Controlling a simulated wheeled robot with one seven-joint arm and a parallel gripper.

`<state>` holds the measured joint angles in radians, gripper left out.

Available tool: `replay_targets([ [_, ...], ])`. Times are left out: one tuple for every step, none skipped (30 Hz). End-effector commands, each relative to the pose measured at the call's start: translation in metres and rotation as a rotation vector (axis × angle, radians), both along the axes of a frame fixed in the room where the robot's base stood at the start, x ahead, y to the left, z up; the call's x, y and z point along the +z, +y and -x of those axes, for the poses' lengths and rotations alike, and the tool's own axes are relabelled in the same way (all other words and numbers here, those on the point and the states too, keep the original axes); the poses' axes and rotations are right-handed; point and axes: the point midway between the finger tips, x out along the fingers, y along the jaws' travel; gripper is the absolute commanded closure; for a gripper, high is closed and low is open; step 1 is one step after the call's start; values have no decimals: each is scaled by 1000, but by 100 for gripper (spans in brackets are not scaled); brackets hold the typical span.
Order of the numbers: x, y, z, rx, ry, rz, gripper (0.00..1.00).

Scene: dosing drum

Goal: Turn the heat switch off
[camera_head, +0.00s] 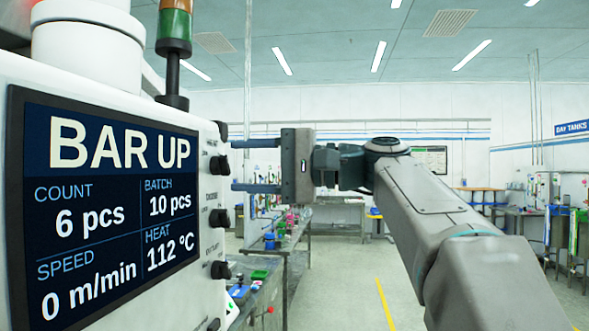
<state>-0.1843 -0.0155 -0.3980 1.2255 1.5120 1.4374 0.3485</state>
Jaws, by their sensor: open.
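The display reads BAR UP, count 6 pcs, batch 10 pcs, speed 0 m/min, heat 112 °C. Black knobs stick out of the cabinet's right-hand face: an upper knob (220,165), a middle knob (219,218) and a lower knob (221,270), with parts of others above and below. Their labels are too small to read, so I cannot tell which is the heat switch. My gripper (234,166) is open and empty, its two fingers pointing left, above and below the upper knob's height. Contact cannot be judged.
A signal tower (174,50) stands on the cabinet beside a white round housing (88,45). Benches (290,243) with small coloured items stand behind. Open floor with a yellow line (385,303) lies below my arm. Tanks (558,228) stand at the far right.

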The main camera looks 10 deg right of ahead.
Motion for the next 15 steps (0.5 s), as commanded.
replay_targets([
  [-1,-12,3,-6,-1,-1,50],
  [-1,-19,6,-6,-2,-2,50],
  [-1,-28,9,-7,-1,-1,50],
  [-1,-35,12,-7,0,0,50],
  [-1,-42,14,-7,0,0,50],
  [-1,-50,18,-6,-1,-1,50],
  [-1,-56,20,-6,-1,0,50],
  [-1,-62,22,-6,0,0,50],
  [-1,-69,25,-5,0,0,50],
  [-1,-74,27,-5,-1,0,50],
  [-1,-79,29,-4,-1,1,50],
  [0,-84,31,-4,0,1,50],
  [0,-88,32,-3,0,1,50],
  [0,-91,33,-2,0,0,50],
  [0,-94,35,-1,0,1,50],
])
